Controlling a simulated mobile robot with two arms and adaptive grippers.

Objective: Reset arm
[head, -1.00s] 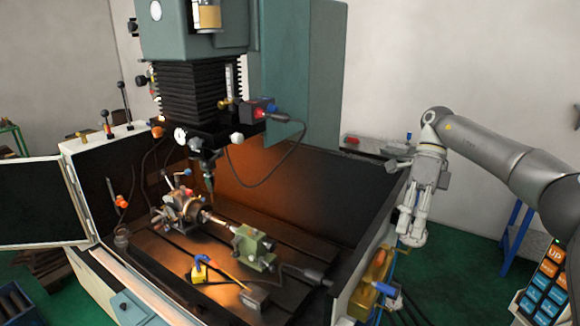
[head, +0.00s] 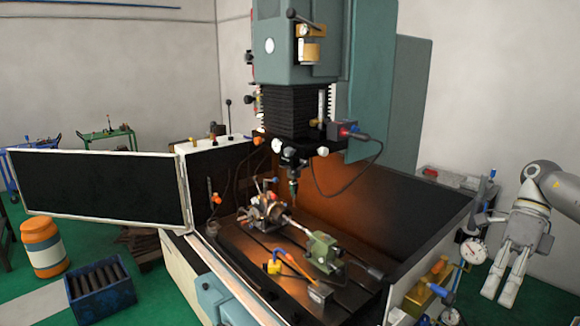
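The indexing chuck (head: 266,212) sits on the slotted machine table (head: 250,245) inside the enclosure, below the spindle (head: 293,188). A thin workpiece runs from the chuck toward the green tailstock (head: 324,252). My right gripper (head: 502,293) hangs fingers down at the right, outside the enclosure wall and clear of the chuck. Its two fingers look apart with nothing seen between them. My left gripper is not in view.
The enclosure door (head: 100,190) stands open at the left. A blue crate of dark bars (head: 100,292) and an orange and white drum (head: 45,247) stand on the green floor. A dial gauge (head: 473,250) is near my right gripper.

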